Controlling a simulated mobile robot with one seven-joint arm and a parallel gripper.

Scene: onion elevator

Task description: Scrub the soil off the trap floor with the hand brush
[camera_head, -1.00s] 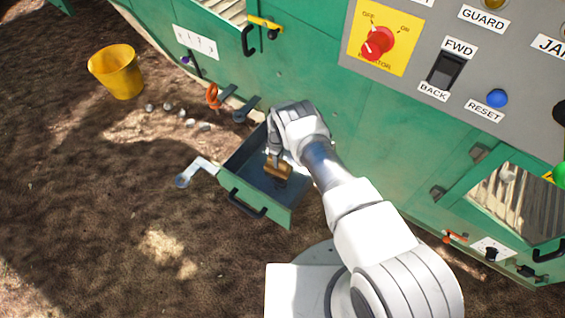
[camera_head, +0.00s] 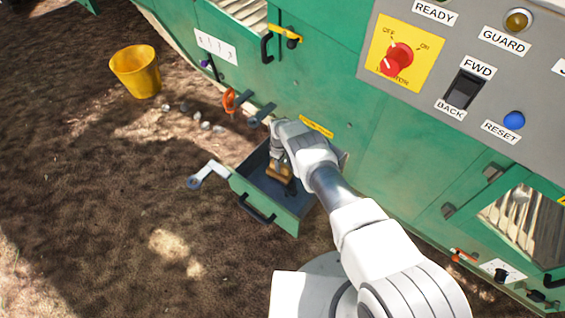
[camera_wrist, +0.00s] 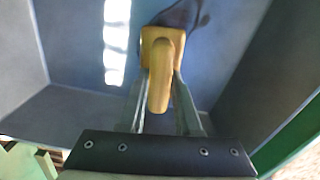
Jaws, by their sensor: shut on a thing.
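The trap is an open green drawer-like tray (camera_head: 264,207) low on the machine, with a dark blue-grey floor. My gripper (camera_head: 276,160) reaches down into it and is shut on the hand brush (camera_head: 279,173), a tan-yellow block with a handle. In the wrist view the brush's yellow handle (camera_wrist: 160,75) sits between the two fingers. The brush is at or just above the trap floor (camera_wrist: 85,75); contact is hidden. A dark patch (camera_wrist: 185,15) lies on the floor beyond the brush; I cannot tell whether it is soil or shadow. A bright light strip crosses the floor left of it.
A yellow bucket (camera_head: 135,72) stands on the dirt at the back left, with several pale lumps (camera_head: 195,116) nearby. A grey crank-like lever (camera_head: 208,174) is left of the trap. The green machine wall (camera_head: 330,110) rises behind. Open ground lies left and in front.

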